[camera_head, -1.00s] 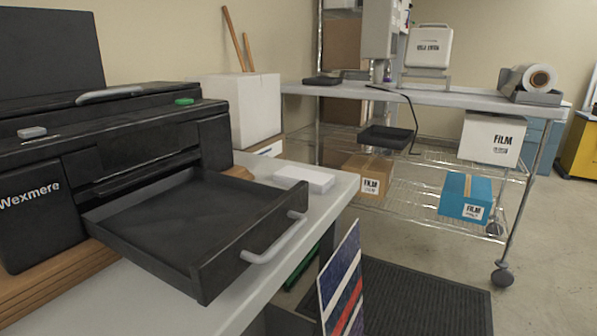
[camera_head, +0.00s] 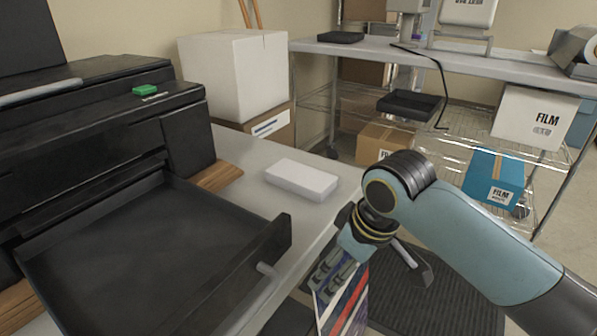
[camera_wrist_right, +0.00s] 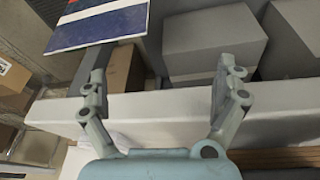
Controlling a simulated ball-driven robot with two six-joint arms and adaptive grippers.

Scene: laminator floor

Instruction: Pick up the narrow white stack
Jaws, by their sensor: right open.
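The narrow white stack (camera_head: 302,180) is a flat white block lying on the grey table (camera_head: 258,152), right of the black machine's open drawer. It shows whole and nothing touches it. My right gripper (camera_head: 332,284) is in front of the table's right edge, nearer the camera than the stack and apart from it. In the right wrist view its two fingers (camera_wrist_right: 165,76) are spread wide with nothing between them, over the pale table edge (camera_wrist_right: 165,108). I cannot make out the stack for certain there. My left gripper is not in view.
The black drawer (camera_head: 150,255) juts out left of the stack. A large white box (camera_head: 233,75) stands behind it. A striped panel (camera_head: 345,302) stands below the table edge by my right gripper. A wire shelf with boxes stands at the back right.

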